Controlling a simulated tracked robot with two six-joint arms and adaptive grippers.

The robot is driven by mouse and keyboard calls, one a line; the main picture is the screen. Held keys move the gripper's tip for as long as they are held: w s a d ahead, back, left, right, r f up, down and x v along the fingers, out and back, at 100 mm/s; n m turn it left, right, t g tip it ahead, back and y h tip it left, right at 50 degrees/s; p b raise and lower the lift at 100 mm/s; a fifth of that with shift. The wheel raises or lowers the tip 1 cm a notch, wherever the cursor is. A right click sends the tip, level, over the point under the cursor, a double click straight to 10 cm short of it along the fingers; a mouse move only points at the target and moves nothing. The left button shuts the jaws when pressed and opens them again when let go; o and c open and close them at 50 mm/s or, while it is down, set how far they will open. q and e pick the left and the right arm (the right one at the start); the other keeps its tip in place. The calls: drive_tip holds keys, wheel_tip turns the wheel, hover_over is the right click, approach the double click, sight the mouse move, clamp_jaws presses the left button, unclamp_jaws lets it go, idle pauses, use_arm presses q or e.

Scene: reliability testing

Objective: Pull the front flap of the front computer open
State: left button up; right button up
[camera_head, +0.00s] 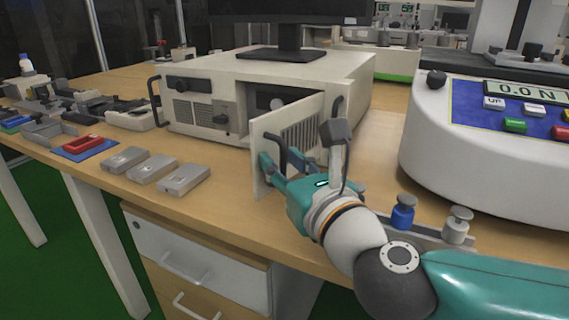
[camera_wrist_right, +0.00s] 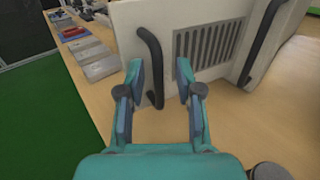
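The front computer (camera_head: 295,72) is a beige box on the wooden bench, under a monitor. Its front flap (camera_head: 259,140) is swung out from the right part of the front, and a dark opening shows behind it. The flap, with a slotted vent, also shows in the right wrist view (camera_wrist_right: 190,15). A black curved handle (camera_wrist_right: 151,60) is on the flap. My right gripper (camera_wrist_right: 159,82) is open, with its teal fingers on either side of the handle's lower part and visible gaps beside it. In the head view the right gripper (camera_head: 288,168) is in front of the flap. My left gripper is not in view.
Several grey metal boxes (camera_head: 152,168) and a red tray (camera_head: 83,145) lie left on the bench. A white tester (camera_head: 430,140) stands at right. Blue and grey weights (camera_head: 403,213) stand near my right arm. A drawer unit (camera_head: 195,265) is below the bench edge.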

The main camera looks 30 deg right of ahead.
drive_tip(key=shift+r, duration=5)
